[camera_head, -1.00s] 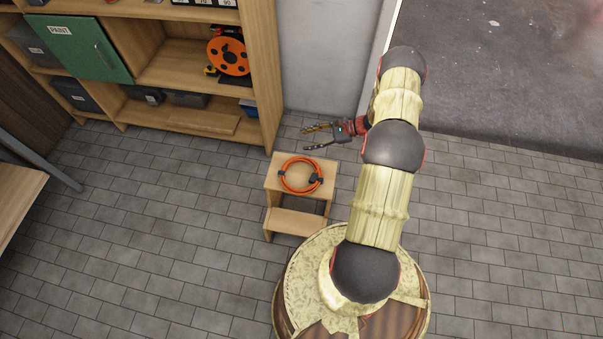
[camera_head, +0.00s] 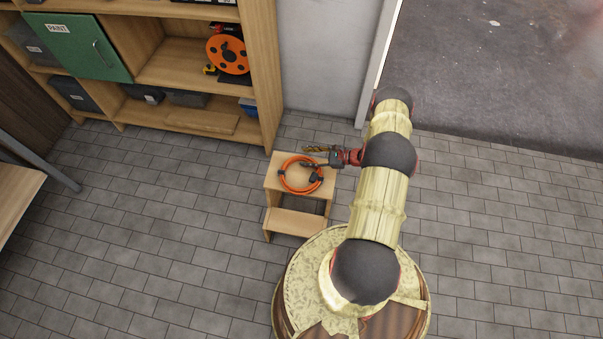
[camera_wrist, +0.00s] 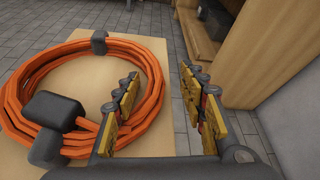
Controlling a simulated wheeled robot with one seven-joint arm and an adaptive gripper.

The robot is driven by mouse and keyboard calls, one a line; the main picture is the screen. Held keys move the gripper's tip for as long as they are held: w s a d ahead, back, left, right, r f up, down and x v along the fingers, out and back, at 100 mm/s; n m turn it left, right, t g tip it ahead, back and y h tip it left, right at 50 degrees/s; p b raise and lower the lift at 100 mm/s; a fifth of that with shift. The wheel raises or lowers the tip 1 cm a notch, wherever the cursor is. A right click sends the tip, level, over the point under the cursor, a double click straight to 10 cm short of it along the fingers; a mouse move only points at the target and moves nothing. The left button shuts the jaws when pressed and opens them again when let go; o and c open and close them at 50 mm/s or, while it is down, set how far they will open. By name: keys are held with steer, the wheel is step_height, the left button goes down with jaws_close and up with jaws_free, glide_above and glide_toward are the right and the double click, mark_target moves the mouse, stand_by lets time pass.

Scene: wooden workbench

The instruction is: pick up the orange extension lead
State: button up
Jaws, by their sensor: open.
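The orange extension lead (camera_head: 283,182) lies coiled on the top of a small wooden step stool (camera_head: 273,178), with dark plug parts on the coil. In the wrist view the coiled lead (camera_wrist: 153,62) fills the left side, with a black plug and a black socket at its near side. My gripper (camera_head: 306,157) is open and empty, at the far right part of the stool top.
A wooden shelf unit (camera_head: 267,80) stands behind the stool, with an orange cable reel (camera_head: 229,56) and a green cabinet door (camera_head: 85,47). A bench (camera_head: 17,195) is at the left edge. The tiled floor (camera_head: 160,235) is clear around the stool.

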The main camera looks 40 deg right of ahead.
steer(key=shift+x, duration=1)
steer(key=shift+s, duration=0.1)
